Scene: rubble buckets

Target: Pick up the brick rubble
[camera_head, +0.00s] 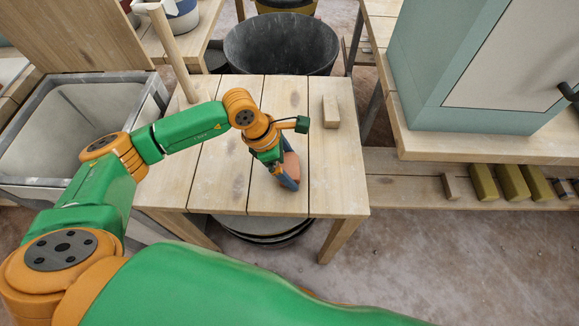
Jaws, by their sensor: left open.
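The brick rubble (292,164) is a small salmon-coloured piece on the wooden table (225,160), right of the table's middle. My left gripper (289,177) is over the table right at the brick, pointing down, with its dark blue fingers open. The fingers and wrist cover part of the brick, and I cannot tell whether they touch it. My right gripper is not in view.
A small wooden block (331,111) lies on the table behind the brick. A dark bucket (281,46) stands behind the table, and a grey bin (66,110) is to the left. A teal cabinet (440,60) stands at right. The table's front right is clear.

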